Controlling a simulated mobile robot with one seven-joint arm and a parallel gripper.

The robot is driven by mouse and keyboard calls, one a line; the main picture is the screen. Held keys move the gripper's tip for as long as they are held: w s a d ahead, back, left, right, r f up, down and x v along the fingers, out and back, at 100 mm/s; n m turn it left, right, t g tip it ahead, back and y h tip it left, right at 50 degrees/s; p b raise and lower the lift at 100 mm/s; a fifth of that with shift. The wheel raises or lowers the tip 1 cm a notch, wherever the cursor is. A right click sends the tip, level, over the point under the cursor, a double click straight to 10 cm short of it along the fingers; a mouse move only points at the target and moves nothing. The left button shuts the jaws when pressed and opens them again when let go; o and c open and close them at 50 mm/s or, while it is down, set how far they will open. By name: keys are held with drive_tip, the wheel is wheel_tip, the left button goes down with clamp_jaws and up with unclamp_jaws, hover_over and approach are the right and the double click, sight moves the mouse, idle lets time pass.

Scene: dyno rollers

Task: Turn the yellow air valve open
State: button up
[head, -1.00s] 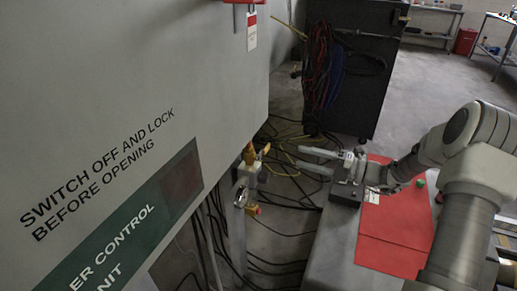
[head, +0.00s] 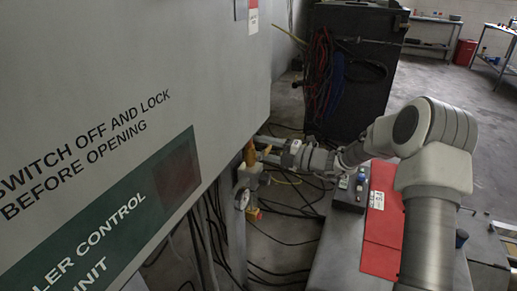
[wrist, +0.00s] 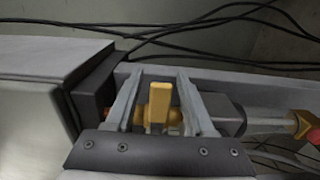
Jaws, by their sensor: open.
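The yellow air valve (head: 250,153) is beside the lower right corner of the grey cabinet, above a round gauge (head: 241,198). In the wrist view its yellow handle (wrist: 158,103) stands between my two fingers, with a gap on each side. My gripper (head: 264,147) has come in from the right and its fingertips are at the valve. In the wrist view my gripper (wrist: 159,76) is open, one finger left and one right of the handle. Part of the valve body is hidden behind my gripper.
The grey control cabinet (head: 60,110) fills the left side, close to the valve. Loose cables (head: 290,215) lie on the floor below. A dark cabinet (head: 345,60) with hanging cables stands behind. A red panel (head: 381,225) lies on the grey bench at right.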

clamp_jaws()
idle(1.4)
